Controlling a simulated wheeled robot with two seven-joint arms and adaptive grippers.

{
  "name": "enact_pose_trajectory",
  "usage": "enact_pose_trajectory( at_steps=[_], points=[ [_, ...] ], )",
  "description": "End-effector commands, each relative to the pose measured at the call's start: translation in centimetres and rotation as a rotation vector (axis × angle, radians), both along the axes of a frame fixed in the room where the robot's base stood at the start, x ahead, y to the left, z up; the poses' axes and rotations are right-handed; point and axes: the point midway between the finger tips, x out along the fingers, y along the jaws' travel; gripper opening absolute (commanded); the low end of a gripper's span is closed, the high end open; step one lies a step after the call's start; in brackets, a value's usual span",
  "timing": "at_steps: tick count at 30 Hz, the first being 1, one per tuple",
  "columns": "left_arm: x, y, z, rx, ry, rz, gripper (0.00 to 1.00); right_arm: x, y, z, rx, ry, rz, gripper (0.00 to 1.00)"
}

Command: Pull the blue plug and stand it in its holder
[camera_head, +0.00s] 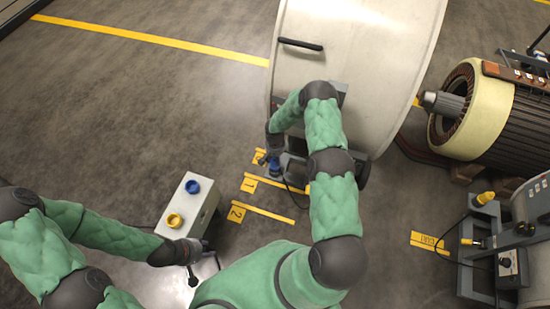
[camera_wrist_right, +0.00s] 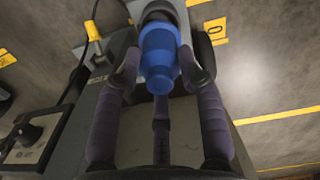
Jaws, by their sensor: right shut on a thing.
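The blue plug (camera_wrist_right: 158,58) is between the fingers of my right gripper (camera_wrist_right: 158,72) in the right wrist view, and the fingers are shut on it. Its far end meets a grey block (camera_wrist_right: 146,12); I cannot tell whether it is seated there. In the head view a little of the blue plug (camera_head: 275,171) shows by my right gripper (camera_head: 270,158), beside the large pale drum. A light box-shaped holder (camera_head: 196,217) has a blue ring (camera_head: 192,186) and a yellow ring (camera_head: 174,220) on top. My left gripper (camera_head: 196,264) is low beside its near end, its fingers unclear.
The large drum (camera_head: 360,50) stands close behind my right arm. Yellow floor strips (camera_head: 262,212) lie between it and the holder. Floor at upper left is clear.

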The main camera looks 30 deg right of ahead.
Motion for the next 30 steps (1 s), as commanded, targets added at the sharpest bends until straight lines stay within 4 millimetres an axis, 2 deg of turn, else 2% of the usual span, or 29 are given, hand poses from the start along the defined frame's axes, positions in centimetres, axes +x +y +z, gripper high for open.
enact_pose_trajectory(
  at_steps=[19, 30],
  points=[
    [0.0, 0.0, -1.4, 0.000, 0.000, 0.000, 0.40, 0.1, 0.0, -1.1, -0.001, -0.001, 0.000, 0.10],
    [0.0, 0.0, -1.4, 0.000, 0.000, 0.000, 0.40, 0.0, 0.0, -1.2, -0.001, -0.001, 0.000, 0.10]
  ],
)
